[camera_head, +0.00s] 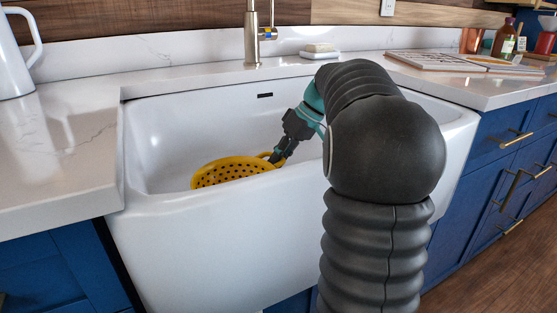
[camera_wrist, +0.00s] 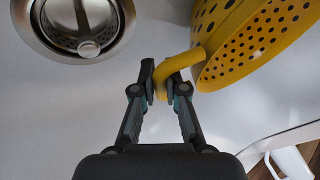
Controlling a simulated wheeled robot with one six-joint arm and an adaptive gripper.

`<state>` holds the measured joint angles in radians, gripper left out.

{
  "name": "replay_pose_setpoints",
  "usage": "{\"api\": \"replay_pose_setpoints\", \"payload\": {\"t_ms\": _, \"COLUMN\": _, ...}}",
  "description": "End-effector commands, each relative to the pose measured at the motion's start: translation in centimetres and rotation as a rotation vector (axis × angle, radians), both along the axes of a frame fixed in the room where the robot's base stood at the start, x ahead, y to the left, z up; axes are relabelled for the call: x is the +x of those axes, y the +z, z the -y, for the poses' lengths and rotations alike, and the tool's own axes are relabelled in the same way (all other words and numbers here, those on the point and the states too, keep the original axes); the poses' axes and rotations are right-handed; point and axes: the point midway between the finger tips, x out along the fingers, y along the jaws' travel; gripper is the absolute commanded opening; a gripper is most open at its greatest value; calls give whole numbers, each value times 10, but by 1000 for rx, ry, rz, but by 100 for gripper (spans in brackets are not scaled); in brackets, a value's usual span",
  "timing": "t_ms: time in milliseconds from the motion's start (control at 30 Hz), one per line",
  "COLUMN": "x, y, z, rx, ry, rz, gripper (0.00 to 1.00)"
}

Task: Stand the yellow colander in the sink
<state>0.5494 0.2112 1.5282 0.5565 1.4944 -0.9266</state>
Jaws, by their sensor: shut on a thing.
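The yellow colander (camera_head: 236,171) is inside the white sink (camera_head: 200,124), with its upper part showing above the sink's front wall. The front wall hides its lower part in the head view. My gripper (camera_head: 276,158) reaches down into the sink at the colander's right side. In the wrist view, my gripper (camera_wrist: 162,85) is shut on the yellow loop handle of the colander (camera_wrist: 245,42). The colander's holed side fills the upper right there. Whether its base touches the sink floor cannot be told.
The metal drain (camera_wrist: 75,28) lies left of the colander in the wrist view. A brass tap (camera_head: 252,35) and a soap dish (camera_head: 320,52) stand behind the sink. A white jug (camera_head: 12,60) is on the left counter. A board (camera_head: 455,64) lies on the right counter.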

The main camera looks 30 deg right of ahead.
Motion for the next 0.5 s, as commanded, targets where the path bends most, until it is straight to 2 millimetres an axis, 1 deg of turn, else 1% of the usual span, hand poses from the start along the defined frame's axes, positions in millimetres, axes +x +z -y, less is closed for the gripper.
{"api": "replay_pose_setpoints", "payload": {"t_ms": 167, "x": 0, "y": -1, "z": 0, "rx": 0, "ry": 1, "rz": 0, "gripper": 0}}
{"api": "replay_pose_setpoints", "payload": {"t_ms": 200, "x": 0, "y": -1, "z": 0, "rx": 0, "ry": 1, "rz": 0, "gripper": 19}}
{"api": "replay_pose_setpoints", "payload": {"t_ms": 267, "x": 0, "y": -1, "z": 0, "rx": -1, "ry": 0, "rz": 1, "gripper": 34}}
{"api": "replay_pose_setpoints", "payload": {"t_ms": 300, "x": 0, "y": -1, "z": 0, "rx": -1, "ry": 0, "rz": 1, "gripper": 36}}
{"api": "replay_pose_setpoints", "payload": {"t_ms": 500, "x": 0, "y": 0, "z": 0, "rx": -1, "ry": 0, "rz": 1, "gripper": 36}}
